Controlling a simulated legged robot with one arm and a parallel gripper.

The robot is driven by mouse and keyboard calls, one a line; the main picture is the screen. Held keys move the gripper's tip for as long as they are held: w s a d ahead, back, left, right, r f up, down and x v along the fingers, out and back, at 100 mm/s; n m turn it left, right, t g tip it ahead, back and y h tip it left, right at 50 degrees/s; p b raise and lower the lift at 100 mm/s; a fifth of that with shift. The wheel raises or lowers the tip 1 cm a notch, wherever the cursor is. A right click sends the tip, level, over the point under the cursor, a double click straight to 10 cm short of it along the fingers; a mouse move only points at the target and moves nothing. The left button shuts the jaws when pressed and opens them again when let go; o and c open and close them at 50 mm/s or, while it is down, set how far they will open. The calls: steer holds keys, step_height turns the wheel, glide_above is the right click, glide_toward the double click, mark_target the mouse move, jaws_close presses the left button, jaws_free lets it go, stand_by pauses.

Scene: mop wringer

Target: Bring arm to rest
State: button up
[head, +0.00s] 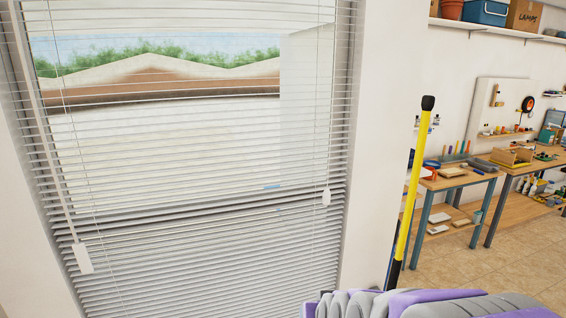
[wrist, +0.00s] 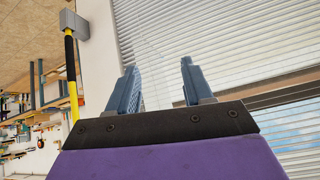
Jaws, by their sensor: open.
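My gripper (wrist: 159,88) shows in the wrist view with its two blue-grey fingers apart and nothing between them. It faces the window blinds. In the head view my purple and grey arm shows at the bottom edge; its fingertips are not clearly visible there. A yellow pole (head: 411,195) with a black top end stands upright, slightly tilted, by the wall right of the window. The pole also shows in the wrist view (wrist: 73,100), at the left, apart from my gripper. A grey block-like head (wrist: 75,24) is at its end there.
White blinds (head: 200,170) cover the window on the left. A white wall strip (head: 380,120) separates it from the workshop. Workbenches (head: 455,182) with tools stand at the right, under a shelf (head: 500,30) with boxes. Tiled floor (head: 470,265) lies open before the benches.

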steer(key=s+d+f+g+b, duration=0.1)
steer(key=s+d+g, duration=0.1)
steer(key=s, duration=0.8)
steer(key=s+d+f+g+h+b, duration=0.1)
steer(key=s+g, duration=0.3)
steer(key=s, duration=0.7)
steer(key=s+d+f+g+b, duration=0.2)
steer(key=s+d+f+g, duration=0.1)
steer(key=s, duration=0.7)
steer(key=shift+s+d+f+m+g+h, duration=0.2)
steer(key=shift+s+m+g+h, duration=0.1)
steer(key=shift+g+h, duration=0.15)
steer(key=shift+w, duration=0.1)
steer(key=shift+c, duration=0.8)
steer(key=shift+a, duration=0.15)
